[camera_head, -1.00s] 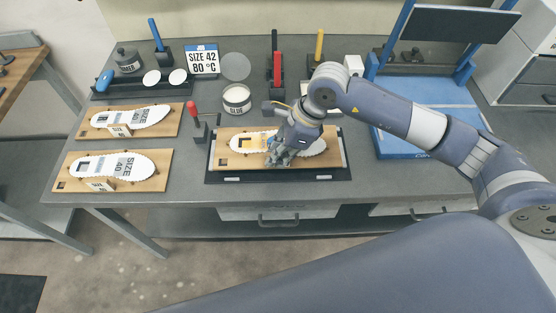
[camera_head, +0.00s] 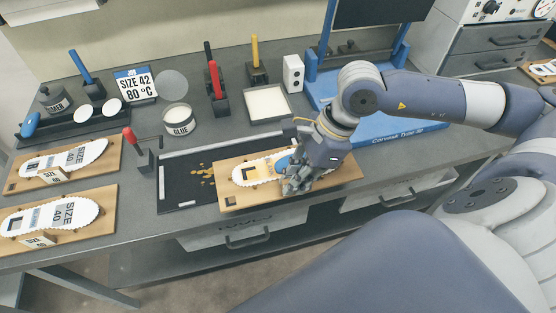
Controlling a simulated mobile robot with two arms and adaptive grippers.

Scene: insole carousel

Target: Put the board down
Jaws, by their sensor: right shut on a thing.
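The wooden board (camera_head: 240,201) with a white insole (camera_head: 248,170) on it is under my right gripper (camera_head: 296,186). My right gripper is shut on the board, near the middle of its top, and hides part of the insole. The board hangs over the right part of the black tray (camera_head: 168,167) and past the tray's right end. I cannot tell how high it is above the table. The bare part of the tray shows yellowish spots. My left gripper is not in view.
Two other boards (camera_head: 110,153) (camera_head: 108,200) with insoles marked size 40 lie at the left. A white tray (camera_head: 267,103) and a blue press (camera_head: 385,132) stand behind and right.

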